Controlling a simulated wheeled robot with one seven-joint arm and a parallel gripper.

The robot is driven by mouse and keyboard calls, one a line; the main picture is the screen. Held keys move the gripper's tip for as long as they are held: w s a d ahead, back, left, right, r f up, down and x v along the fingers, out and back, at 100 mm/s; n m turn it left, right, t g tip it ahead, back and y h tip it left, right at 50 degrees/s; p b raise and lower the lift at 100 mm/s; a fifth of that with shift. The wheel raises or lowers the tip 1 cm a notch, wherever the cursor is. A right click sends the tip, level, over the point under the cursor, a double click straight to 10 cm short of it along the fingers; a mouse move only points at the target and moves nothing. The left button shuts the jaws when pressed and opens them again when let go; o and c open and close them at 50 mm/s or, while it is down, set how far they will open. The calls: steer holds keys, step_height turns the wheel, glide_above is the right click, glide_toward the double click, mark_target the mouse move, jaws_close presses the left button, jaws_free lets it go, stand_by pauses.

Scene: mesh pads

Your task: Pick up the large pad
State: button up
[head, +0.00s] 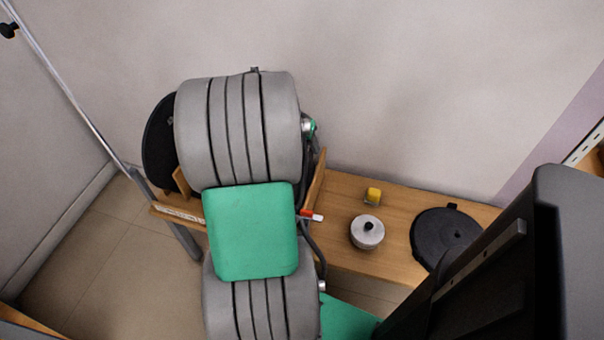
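A green pad (252,232), square with rounded corners, lies across the front of two grey strapped cylinders. It covers part of both. A second green piece (347,319) shows low in the picture, right of the lower cylinder; the picture's bottom edge and a dark body cut it off, so I cannot tell its full size. I cannot tell which of the two is the large pad. My gripper is not in view.
The upper grey cylinder (277,110) and lower one (222,305) sit by a wooden bench (342,192). A large dark body blocks the lower right.

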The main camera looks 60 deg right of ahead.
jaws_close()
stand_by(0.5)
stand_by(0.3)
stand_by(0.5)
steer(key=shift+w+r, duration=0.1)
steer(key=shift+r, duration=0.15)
